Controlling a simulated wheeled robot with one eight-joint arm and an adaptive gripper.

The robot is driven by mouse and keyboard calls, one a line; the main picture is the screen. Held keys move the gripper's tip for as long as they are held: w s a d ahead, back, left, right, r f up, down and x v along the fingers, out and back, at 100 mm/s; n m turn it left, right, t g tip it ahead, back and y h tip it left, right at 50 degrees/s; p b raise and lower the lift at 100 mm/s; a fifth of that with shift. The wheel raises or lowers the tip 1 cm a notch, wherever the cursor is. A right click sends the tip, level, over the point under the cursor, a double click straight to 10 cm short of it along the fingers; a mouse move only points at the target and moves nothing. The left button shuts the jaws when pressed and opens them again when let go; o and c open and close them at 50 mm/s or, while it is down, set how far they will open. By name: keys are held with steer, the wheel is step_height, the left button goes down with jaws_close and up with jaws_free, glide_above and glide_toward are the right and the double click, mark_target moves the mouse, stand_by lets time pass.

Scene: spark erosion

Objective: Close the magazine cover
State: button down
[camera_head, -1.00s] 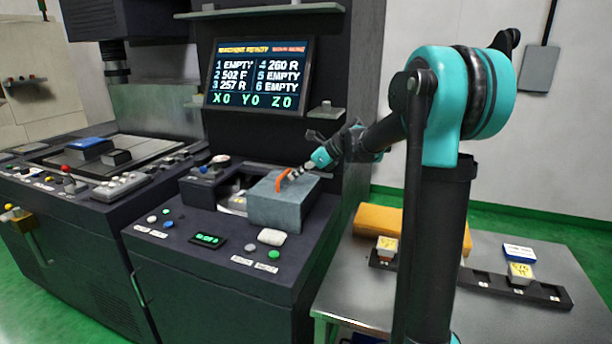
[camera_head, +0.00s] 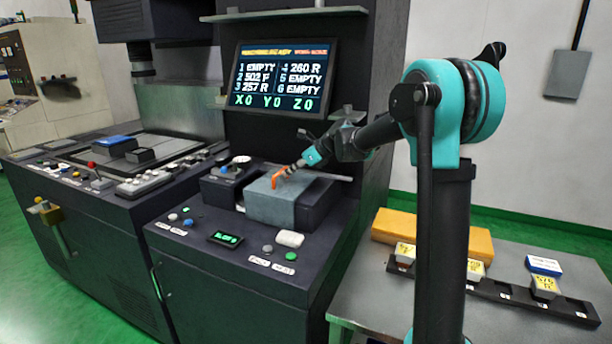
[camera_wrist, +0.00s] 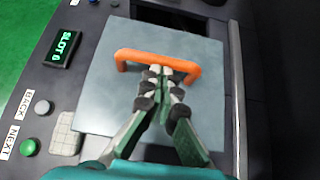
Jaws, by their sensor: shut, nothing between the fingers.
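The magazine cover (camera_head: 285,203) is a blue-grey sliding lid on the machine's front console. It covers much of the magazine, with a narrow gap at its left in the head view. Its orange handle (camera_head: 277,180) stands on top. In the wrist view, the cover (camera_wrist: 105,85) fills the middle, and a dark opening (camera_wrist: 180,17) shows beyond its far edge. My gripper (camera_wrist: 161,70) is shut and empty. Its fingertips are at the handle bar (camera_wrist: 135,55), on the near side, touching or very close. In the head view, my gripper (camera_head: 297,167) reaches the handle from the right.
The machine's screen (camera_head: 290,76) stands behind the console. Buttons and a slot display (camera_head: 226,239) lie in front of the cover. A side table (camera_head: 360,307) at right carries a yellow block (camera_head: 465,236) and a black rack (camera_head: 510,293) with several labelled pieces.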

glide_above(270, 180)
steer(key=shift+s+a, duration=0.1)
steer(key=shift+r, duration=0.1)
stand_by(0.3)
